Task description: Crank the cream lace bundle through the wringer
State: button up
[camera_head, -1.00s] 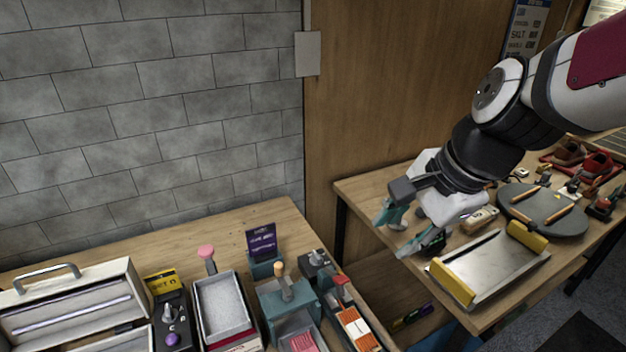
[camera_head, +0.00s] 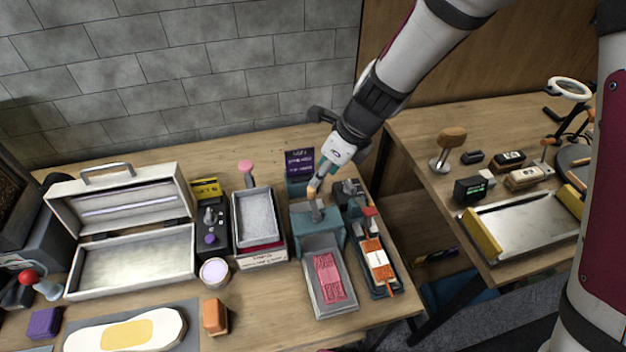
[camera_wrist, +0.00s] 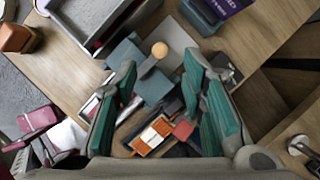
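The wringer (camera_head: 318,232) is a teal block on the left table, with a crank arm ending in a round tan knob (camera_head: 311,189). A grey tray (camera_head: 311,280) in front of it holds a pink bundle (camera_head: 328,278). My gripper (camera_head: 321,172) is above the wringer, close to the knob. In the wrist view my gripper (camera_wrist: 160,65) is open with teal pads, and the knob (camera_wrist: 160,49) shows between and just beyond the fingertips, not visibly gripped. I cannot single out a cream lace bundle; an orange-and-white bundle (camera_head: 376,258) lies in the narrow tray to the right.
A grey-lined tray (camera_head: 256,218) and a black control box (camera_head: 209,237) stand left of the wringer, beside an open case (camera_head: 135,262). A purple sign (camera_head: 300,163) stands behind. The right table (camera_head: 425,150) holds a metal tray (camera_head: 525,228), beyond a gap.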

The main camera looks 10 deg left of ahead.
aim_at(311, 189)
jog(key=x, duration=0.8)
jog(key=shift+f, duration=0.25)
grip_shut()
